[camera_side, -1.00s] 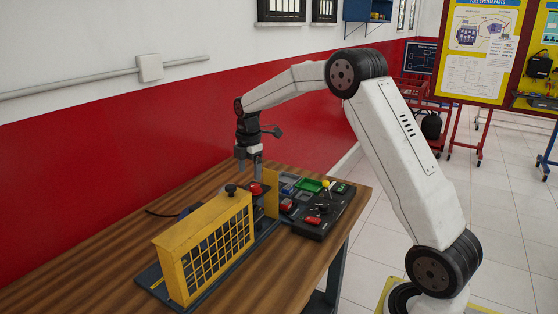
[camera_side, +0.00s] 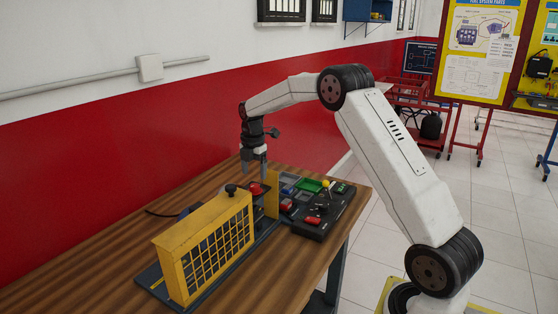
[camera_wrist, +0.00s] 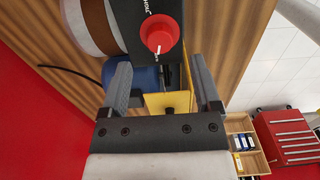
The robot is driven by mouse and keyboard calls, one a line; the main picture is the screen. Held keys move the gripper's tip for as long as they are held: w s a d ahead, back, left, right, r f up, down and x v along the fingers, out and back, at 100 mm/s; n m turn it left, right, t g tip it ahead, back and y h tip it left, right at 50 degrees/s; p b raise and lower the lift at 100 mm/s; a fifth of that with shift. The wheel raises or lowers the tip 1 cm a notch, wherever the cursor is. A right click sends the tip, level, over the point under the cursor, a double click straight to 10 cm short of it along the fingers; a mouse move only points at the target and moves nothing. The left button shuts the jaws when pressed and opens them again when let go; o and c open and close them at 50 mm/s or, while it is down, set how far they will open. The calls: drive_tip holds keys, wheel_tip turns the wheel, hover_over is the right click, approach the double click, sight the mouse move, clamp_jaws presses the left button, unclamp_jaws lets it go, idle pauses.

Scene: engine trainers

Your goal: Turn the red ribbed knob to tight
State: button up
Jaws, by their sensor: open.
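The red knob (camera_wrist: 159,34) sits on a dark panel at the top of the wrist view. A small white mark shows at its lower edge. White lettering lies beside it, too small to read surely. The red knob also shows in the side view (camera_side: 256,188), behind the yellow grille housing (camera_side: 205,248). My gripper (camera_wrist: 159,70) is open and empty, its two fingers well apart. In the wrist view the knob lies beyond the fingertips, between their lines. In the side view my gripper (camera_side: 254,172) points down just over the knob; whether it touches cannot be told.
A black knob (camera_side: 230,189) tops the yellow housing. A yellow upright plate (camera_side: 272,196) stands right of the red knob. A dark tray (camera_side: 318,222) with several small parts lies farther right. The wooden table (camera_side: 100,250) is clear at left.

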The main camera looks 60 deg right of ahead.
sight(255, 185)
drive_tip(key=shift+f, duration=2.4)
clamp_jaws()
